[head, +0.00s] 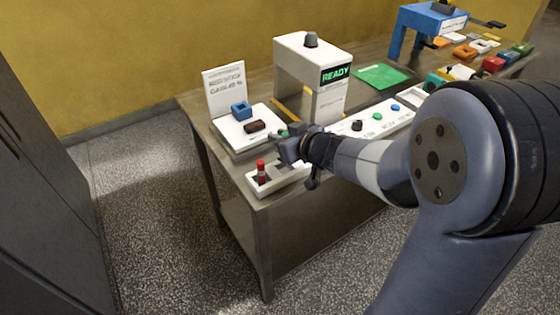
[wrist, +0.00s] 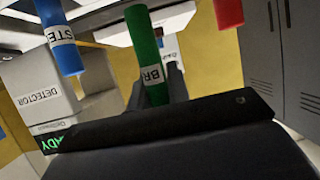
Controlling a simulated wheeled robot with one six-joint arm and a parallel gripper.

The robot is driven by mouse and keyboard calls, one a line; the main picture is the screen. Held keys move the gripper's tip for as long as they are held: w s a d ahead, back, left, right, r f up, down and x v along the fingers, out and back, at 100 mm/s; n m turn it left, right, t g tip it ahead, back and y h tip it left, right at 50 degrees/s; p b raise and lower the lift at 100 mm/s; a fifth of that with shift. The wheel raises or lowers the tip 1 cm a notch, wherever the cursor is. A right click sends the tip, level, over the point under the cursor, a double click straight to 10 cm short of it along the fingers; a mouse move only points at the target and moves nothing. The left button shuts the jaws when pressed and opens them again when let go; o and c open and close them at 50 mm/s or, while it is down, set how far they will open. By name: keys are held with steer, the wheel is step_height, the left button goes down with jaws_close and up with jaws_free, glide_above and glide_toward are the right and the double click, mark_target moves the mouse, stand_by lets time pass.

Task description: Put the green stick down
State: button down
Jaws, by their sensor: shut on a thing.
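My gripper (head: 290,150) is shut on the green stick (wrist: 146,50), which has a white label starting "BR"; the stick lies between the two fingers in the wrist view. In the head view only a bit of green (head: 283,133) shows by my gripper. A white holder (head: 292,181) stands at the near left corner of the table, just below my gripper. A red stick (head: 261,172) stands upright in it; it also shows at the top right of the wrist view (wrist: 229,12). A blue labelled stick (wrist: 60,38) shows in the wrist view. The green stick's lower end is hard to make out.
A white platform (head: 232,137) with a blue block (head: 241,110) and a dark brown block (head: 254,127) lies behind the holder. The white detector (head: 300,62) reads READY. A button panel (head: 395,118) and a green mat (head: 382,76) lie farther right.

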step_height(320, 180, down, 5)
steer(key=shift+r+b, duration=0.1)
steer(key=shift+b, duration=0.95)
steer(key=shift+f, duration=0.3)
steer(key=c, duration=1.3)
jaws_free()
steer(key=shift+r, duration=0.1)
steer(key=shift+c, duration=0.2)
steer(key=shift+r, duration=0.25)
steer(key=p+v, duration=0.3)
steer(key=v, duration=0.9)
